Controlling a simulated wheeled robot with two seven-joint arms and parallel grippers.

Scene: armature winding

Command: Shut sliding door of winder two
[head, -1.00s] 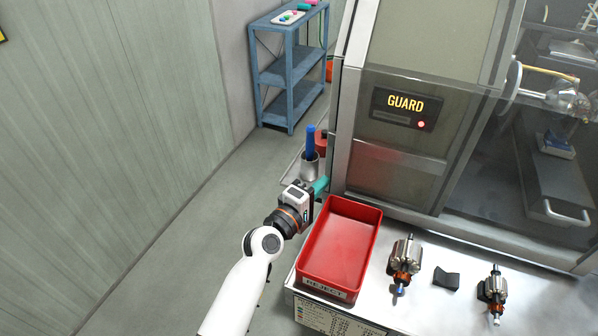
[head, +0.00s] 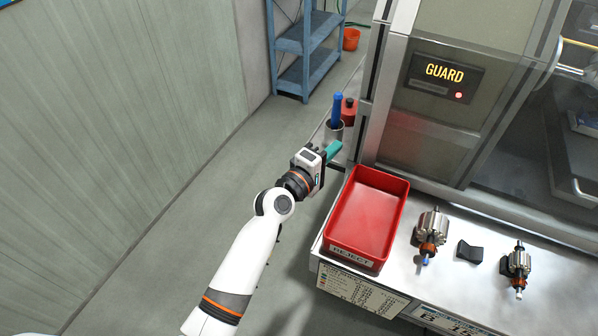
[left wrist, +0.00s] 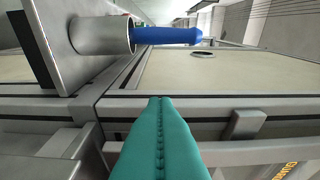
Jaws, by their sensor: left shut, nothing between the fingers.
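Winder two's metal-framed housing (head: 435,130) fills the right side of the head view, with a lit GUARD panel (head: 444,76) and red lamp. A tinted clear panel (head: 520,140) lies right of the GUARD panel; I cannot tell how far the sliding door stands open. My left gripper (head: 333,150) has teal fingers, shut and empty, left of the housing's front corner post. In the left wrist view the fingers (left wrist: 160,104) point toward a grey frame rail (left wrist: 180,105) below a beige panel; contact cannot be told. My right gripper is out of view.
A red REJECT tray (head: 368,215) sits on the bench right of my gripper. A metal cup with a blue-handled tool (head: 336,108) and a red container (head: 349,110) stand just beyond it. Armatures (head: 432,232) lie on the bench. The floor left is clear; a blue shelf (head: 305,50) stands behind.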

